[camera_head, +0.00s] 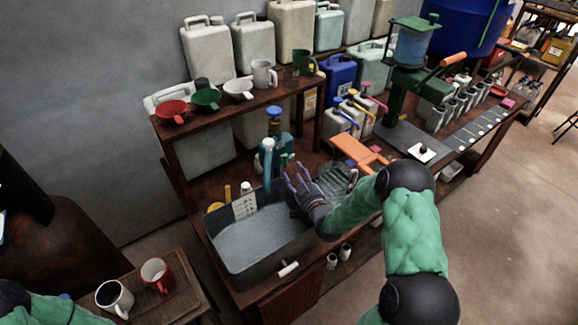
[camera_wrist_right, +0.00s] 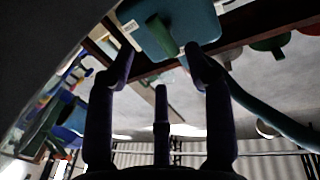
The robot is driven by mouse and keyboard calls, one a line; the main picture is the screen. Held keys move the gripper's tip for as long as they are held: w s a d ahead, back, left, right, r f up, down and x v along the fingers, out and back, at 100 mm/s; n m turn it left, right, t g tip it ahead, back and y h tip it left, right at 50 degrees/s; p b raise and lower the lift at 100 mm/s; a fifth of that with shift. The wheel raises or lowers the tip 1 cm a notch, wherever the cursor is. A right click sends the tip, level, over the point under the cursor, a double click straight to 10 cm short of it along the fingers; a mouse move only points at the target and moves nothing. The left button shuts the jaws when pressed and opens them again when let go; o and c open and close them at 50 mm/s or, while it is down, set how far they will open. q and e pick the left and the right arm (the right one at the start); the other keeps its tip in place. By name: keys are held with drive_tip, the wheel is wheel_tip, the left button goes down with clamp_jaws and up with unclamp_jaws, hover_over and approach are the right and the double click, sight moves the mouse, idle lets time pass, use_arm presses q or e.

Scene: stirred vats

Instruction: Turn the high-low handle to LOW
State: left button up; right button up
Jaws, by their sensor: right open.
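A teal box-shaped unit (camera_head: 283,146) with a blue knob on top stands behind the grey basin (camera_head: 258,250). A short green handle (camera_head: 286,160) sticks out of its front; I take it as the high-low handle. In the right wrist view the green handle (camera_wrist_right: 162,34) stands out from the teal face, slightly tilted, between and beyond my fingertips. My right gripper (camera_head: 293,172) is open in front of it, and I cannot tell whether it touches. No HIGH or LOW wording is legible. My left gripper is out of view.
A light blue spout (camera_head: 267,164) rises beside the unit, close to my right gripper. A white card (camera_head: 245,206) stands at the basin's back edge. An orange rack (camera_head: 358,152) lies to the right. A shelf (camera_head: 235,108) with cups and bowls is above. Two mugs stand at the lower left.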

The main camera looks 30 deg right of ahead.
sight(283, 159)
drive_tip(key=w, duration=0.5)
drive_tip(key=shift+w+d+b, duration=0.35)
drive_tip(key=shift+b, duration=0.05)
clamp_jaws()
